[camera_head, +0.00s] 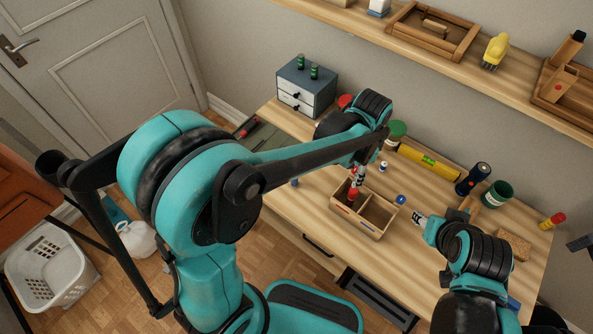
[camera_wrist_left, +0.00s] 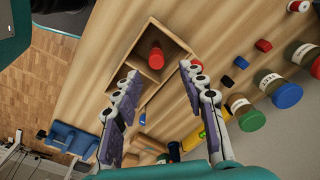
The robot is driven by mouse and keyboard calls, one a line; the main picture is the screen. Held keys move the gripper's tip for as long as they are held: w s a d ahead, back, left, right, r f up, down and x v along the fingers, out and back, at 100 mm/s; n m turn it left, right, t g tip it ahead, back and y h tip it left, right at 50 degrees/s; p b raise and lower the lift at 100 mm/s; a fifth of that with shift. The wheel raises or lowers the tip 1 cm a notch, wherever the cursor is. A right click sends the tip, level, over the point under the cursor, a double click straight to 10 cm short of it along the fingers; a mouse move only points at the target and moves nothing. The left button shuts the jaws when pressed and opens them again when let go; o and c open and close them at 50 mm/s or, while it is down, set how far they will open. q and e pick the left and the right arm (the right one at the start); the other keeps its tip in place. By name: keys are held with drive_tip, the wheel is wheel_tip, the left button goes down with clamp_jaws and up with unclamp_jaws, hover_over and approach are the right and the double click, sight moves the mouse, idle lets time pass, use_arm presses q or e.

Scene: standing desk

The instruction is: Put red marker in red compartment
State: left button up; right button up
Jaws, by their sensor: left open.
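A wooden box with two compartments (camera_head: 374,231) stands on the desk; it also shows in the left wrist view (camera_wrist_left: 178,42). The red marker (camera_head: 352,194) stands roughly upright in its left compartment in the head view. In the left wrist view the red marker (camera_wrist_left: 156,58) shows end-on inside the box, between and beyond my left fingertips. My left gripper (camera_head: 358,174) is just above the marker, pointing down; in its wrist view (camera_wrist_left: 160,72) the fingers are apart with nothing held. My right gripper (camera_head: 418,218) is right of the box; its jaw opening is unclear.
A blue round-topped item (camera_head: 400,199) stands near the box's right side. A yellow level (camera_head: 430,160), a dark flashlight (camera_head: 473,178) and a green cup (camera_head: 497,194) line the back. A drawer unit (camera_head: 306,88) stands at the far left. The desk left of the box looks mostly clear.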

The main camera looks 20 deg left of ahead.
use_arm(q)
drive_tip(key=s+a+r+n+t, duration=0.3)
drive_tip(key=s+a+n, duration=0.3)
drive_tip(key=a, duration=0.2)
drive_tip(key=s+a+r+n+t, duration=0.3)
drive_tip(key=s+a+r+n, duration=0.1)
drive_tip(key=a, duration=0.4)
drive_tip(key=shift+s+r+n+t, duration=0.25)
drive_tip(key=shift+s+n+t, duration=0.05)
drive_tip(key=shift+s+n, duration=0.6)
